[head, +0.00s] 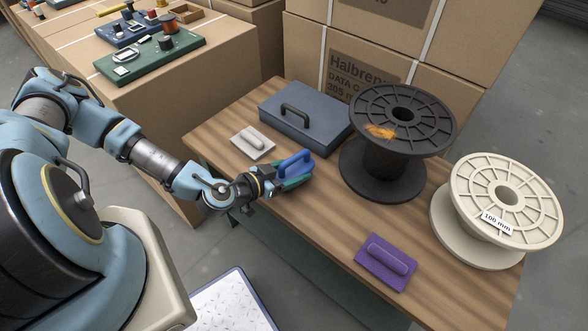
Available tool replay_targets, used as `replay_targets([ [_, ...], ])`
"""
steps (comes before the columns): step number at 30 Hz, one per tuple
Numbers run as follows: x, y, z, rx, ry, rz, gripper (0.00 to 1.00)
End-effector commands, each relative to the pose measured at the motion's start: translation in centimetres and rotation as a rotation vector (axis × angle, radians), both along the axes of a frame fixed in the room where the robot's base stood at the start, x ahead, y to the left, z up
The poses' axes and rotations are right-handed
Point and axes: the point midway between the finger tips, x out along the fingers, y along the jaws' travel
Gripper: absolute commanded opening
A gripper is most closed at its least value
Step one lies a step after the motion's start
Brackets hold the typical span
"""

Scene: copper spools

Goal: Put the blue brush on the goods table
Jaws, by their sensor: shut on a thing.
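The blue brush (297,162) is at my gripper (276,177), near the front edge of the wooden goods table (330,225). My gripper is shut on it. A dark green piece (292,183) shows directly below the blue brush; I cannot tell whether it is a separate thing. The gripper's fingertips are partly hidden. I cannot tell whether the brush touches the tabletop.
A white brush (253,142), a dark blue-grey case (325,122), a black spool (380,170), a cream spool (470,248) and a purple brush (384,270) stand on the table. Cardboard boxes (455,75) rise behind it. Bare wood lies between the gripper and the purple brush.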

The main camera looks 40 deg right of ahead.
Motion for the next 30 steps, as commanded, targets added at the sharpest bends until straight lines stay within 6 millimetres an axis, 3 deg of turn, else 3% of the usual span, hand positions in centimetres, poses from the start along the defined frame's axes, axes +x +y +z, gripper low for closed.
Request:
replay_targets([
  [1, 0.0, 0.1, -0.2, 0.003, 0.001, -0.001, 0.72],
  [9, 0.0, 0.0, -0.1, 0.002, 0.001, 0.000, 1.00],
  [19, 0.0, 0.6, 0.1, 0.002, -0.001, 0.001, 1.00],
  [30, -0.4, 7.2, 2.3, 0.004, 0.000, 0.002, 1.00],
])
